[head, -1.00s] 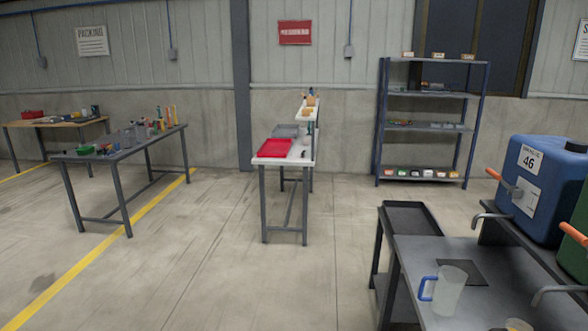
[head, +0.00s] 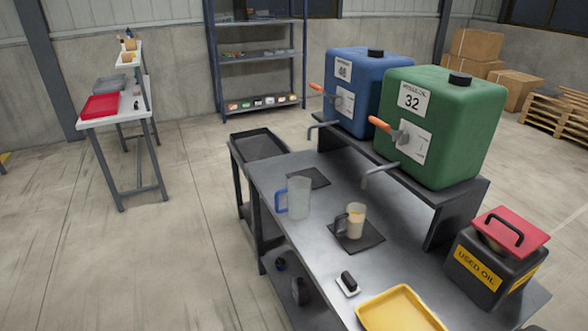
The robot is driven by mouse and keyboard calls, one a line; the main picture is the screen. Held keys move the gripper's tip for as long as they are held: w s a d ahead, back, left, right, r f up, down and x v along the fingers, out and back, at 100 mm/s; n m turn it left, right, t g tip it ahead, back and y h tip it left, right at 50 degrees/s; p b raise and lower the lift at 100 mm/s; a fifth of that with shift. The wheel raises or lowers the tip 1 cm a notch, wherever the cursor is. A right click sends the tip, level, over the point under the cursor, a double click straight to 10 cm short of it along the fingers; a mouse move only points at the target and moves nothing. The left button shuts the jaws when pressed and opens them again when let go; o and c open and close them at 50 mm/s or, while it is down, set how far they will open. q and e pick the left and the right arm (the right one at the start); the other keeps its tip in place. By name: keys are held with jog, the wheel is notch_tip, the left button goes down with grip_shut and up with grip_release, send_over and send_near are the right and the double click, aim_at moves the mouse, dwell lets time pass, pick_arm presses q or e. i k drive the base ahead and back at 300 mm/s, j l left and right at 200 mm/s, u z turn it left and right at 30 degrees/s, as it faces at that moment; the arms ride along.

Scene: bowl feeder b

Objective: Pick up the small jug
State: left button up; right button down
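Two jugs stand upright on the grey metal table (head: 315,242) in the head view. The smaller one (head: 356,222) has a dark handle on its left and some yellowish content low inside; it stands on a dark square mat (head: 372,240). The larger clear jug (head: 299,196) with a blue handle stands behind it to the left, next to another dark mat (head: 309,177). Neither of my grippers is in view, and nothing touches the jugs.
A blue drum (head: 353,95) and a green drum (head: 450,125) with taps sit on a raised shelf behind the jugs. A black used oil container (head: 490,270) with a red lid stands at right. A yellow tray (head: 400,310) and a small black-handled item (head: 348,283) lie in front.

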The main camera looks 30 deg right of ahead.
aim_at(355, 216)
jog(key=z, duration=1.4)
jog(key=j, duration=0.35)
jog(key=i+z, duration=0.05)
